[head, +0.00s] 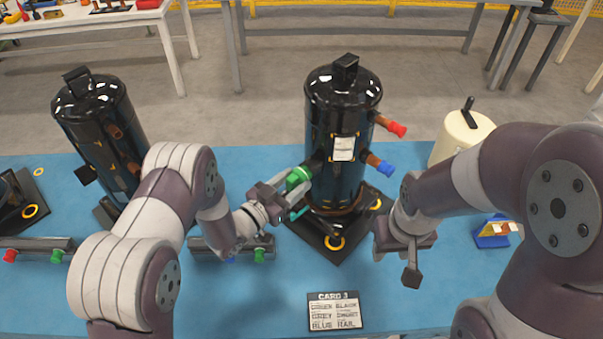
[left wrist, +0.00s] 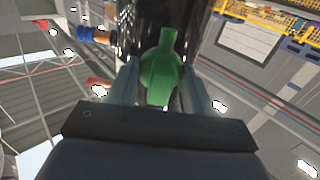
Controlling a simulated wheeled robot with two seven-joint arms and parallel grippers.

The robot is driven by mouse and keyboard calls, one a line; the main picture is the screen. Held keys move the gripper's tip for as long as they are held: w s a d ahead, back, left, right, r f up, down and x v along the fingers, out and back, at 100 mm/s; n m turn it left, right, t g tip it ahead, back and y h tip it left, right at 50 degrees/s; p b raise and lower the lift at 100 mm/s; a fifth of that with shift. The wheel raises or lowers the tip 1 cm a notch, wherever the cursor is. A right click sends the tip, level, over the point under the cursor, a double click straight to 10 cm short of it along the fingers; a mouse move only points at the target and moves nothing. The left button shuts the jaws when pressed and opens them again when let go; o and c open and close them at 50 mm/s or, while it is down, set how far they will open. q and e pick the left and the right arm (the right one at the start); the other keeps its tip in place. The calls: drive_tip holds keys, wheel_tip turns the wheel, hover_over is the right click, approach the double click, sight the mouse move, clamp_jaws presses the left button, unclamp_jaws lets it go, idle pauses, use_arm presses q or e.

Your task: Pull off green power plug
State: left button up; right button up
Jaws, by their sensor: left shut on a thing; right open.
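The green power plug (head: 299,176) is at the left side of the middle black compressor (head: 333,132). My left gripper (head: 296,184) is shut on the green plug. In the left wrist view the green plug (left wrist: 162,72) sits between the two fingers of my left gripper (left wrist: 158,88), in front of the black compressor body. I cannot tell whether the plug still touches the compressor's stub. My right gripper (head: 411,272) is open and empty, pointing down at the right of the compressor's base plate.
A red cap (head: 397,129) and a blue cap (head: 386,169) stick out on copper stubs on the compressor's right. Another black compressor (head: 95,115) stands at left. A cream tank (head: 462,136) stands behind my right arm. A card (head: 335,311) lies at the front. Rails with coloured caps lie left.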

sight(288, 187)
use_arm(q)
drive_tip(key=shift+p+v, duration=0.4)
drive_tip(key=shift+v, duration=1.85)
